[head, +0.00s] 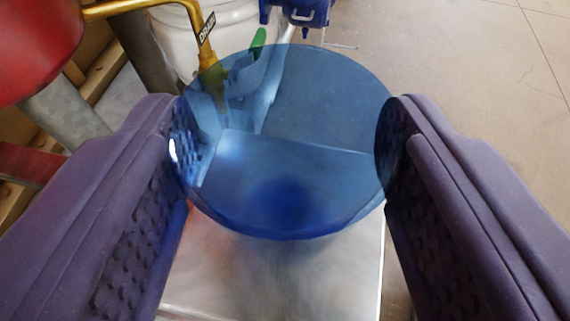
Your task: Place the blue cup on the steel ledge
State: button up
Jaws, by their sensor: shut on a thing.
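The blue cup (290,190) is see-through and fills the middle of the head view. My gripper (283,150) is shut on it, with one purple finger against its left side and the other against its right side. The steel ledge (345,285) is a pale, shiny flat surface below the cup, and its far part shows through the blue. I cannot tell whether the cup's base touches the ledge.
A red rounded body (35,45) with a yellow pipe (190,15) is at the upper left. A white bucket (172,42) stands behind the pipe. A blue object (300,12) is at the top middle. The beige floor (470,70) at the right is mostly bare.

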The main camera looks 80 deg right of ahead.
jog(key=shift+f, duration=0.15)
jog(key=o, duration=1.1)
jog(key=shift+a+r, duration=0.3)
jog(key=shift+r, duration=0.05)
jog(key=p+v, duration=0.3)
jog(key=v, duration=0.8)
jog(key=shift+s+a+p, duration=0.15)
jog(key=shift+a+p, duration=0.05)
jog(key=shift+p, duration=0.2)
